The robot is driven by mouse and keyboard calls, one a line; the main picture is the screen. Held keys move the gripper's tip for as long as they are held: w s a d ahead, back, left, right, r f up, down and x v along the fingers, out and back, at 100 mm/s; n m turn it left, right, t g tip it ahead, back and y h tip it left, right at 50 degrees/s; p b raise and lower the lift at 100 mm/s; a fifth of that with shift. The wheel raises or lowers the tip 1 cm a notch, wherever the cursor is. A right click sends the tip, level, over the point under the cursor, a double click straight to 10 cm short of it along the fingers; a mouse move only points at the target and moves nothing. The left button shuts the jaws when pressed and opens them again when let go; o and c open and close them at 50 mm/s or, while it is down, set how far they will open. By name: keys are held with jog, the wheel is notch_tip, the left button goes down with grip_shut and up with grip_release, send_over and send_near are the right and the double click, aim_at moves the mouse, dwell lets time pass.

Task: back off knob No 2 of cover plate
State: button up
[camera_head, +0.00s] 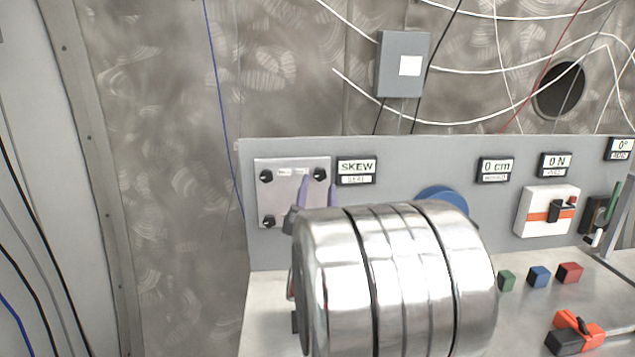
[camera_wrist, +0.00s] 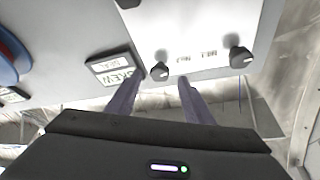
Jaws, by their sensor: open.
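The pale cover plate (camera_head: 293,192) is on the upright grey panel, with black knobs at its corners. The upper right knob (camera_head: 319,174) also shows in the wrist view (camera_wrist: 158,72). My gripper (camera_head: 319,184) is open, its two purple fingers pointing at this knob, one on either side of it in the picture. In the wrist view my gripper (camera_wrist: 158,83) has the knob just past and between its tips; I cannot tell if they touch it. The upper left knob (camera_head: 266,176) and lower left knob (camera_head: 268,221) are clear. My arm hides the lower right corner.
A display (camera_head: 356,170) reading SKEW and SEAL sits close right of the plate. A blue round part (camera_head: 443,197) is partly hidden behind my arm. Coloured blocks (camera_head: 539,276) and an orange-black item (camera_head: 575,333) are on the bench at right.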

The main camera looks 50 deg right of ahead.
aim_at(319, 176)
jog(key=shift+x, duration=1.8)
jog(key=shift+c, duration=0.2)
jog(key=c, duration=0.9)
jog(key=shift+a, duration=0.25)
jog(key=shift+c, duration=0.5)
jog(key=shift+d, duration=0.2)
